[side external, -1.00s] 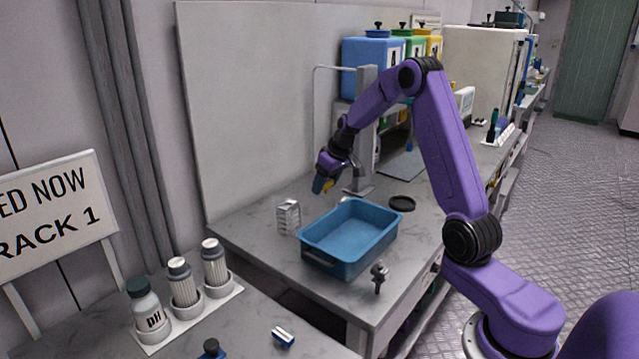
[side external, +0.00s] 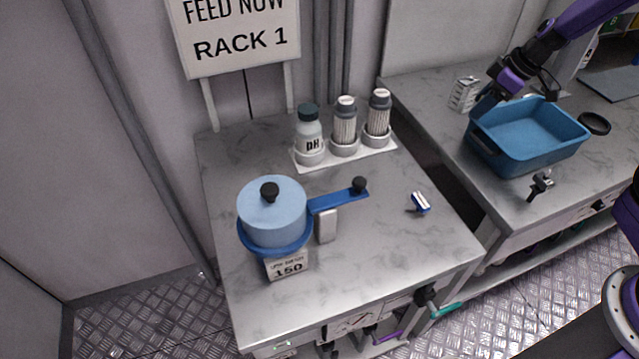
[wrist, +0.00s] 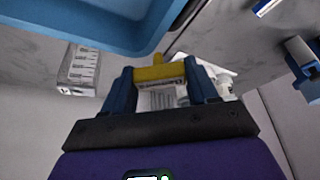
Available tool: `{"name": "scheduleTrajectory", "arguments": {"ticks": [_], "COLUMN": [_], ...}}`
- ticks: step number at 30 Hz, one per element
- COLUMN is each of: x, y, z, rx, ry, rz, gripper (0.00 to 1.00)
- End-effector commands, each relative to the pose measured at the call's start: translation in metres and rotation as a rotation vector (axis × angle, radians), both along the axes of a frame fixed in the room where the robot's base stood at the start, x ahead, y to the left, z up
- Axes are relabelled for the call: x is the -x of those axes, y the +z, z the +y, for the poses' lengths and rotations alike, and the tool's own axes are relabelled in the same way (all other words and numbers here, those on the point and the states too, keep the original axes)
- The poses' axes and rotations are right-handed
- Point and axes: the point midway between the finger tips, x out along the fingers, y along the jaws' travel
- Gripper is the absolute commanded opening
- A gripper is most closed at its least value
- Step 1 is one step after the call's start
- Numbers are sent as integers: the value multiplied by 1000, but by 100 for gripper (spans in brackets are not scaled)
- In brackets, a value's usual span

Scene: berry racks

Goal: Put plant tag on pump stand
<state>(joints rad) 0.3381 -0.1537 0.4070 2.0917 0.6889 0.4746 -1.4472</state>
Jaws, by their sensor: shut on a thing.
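My gripper (side external: 487,103) is at the left end of the blue tray on the right bench. In the wrist view its two blue fingers (wrist: 160,78) are shut on a small yellow-topped piece (wrist: 158,73) with a white printed face, which looks like the plant tag. In the side view the held piece is hidden or too small to make out. No part is clearly marked as the pump stand. A blue lidded pot (side external: 272,212) with a blue arm and a "150" label (side external: 288,267) stands on the near bench.
The blue tray (side external: 530,165) sits beside a small graduated block (side external: 464,93). A white rack (side external: 345,152) holds a pH bottle (side external: 309,135) and two grey-capped bottles. A blue-white piece (side external: 420,202) lies on the near bench. A gap separates the benches.

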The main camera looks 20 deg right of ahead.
Motion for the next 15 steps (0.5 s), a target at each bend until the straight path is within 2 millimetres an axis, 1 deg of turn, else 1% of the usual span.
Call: {"name": "scheduleTrajectory", "arguments": {"ticks": [1,3,5,6,9,12,15], "x": [9,21,33,42,65,87,104], "y": [-3,-7,-10,-12,-16,-20,-22], "z": [17,38,56,68,96,118,133], "rx": [-2,-2,-2,-1,-2,-2,0], "ry": [75,190,292,362,534,685,802], "rz": [3,3,2,3,2,1,0], "gripper": [30,30,30,30,30,30,30]}}
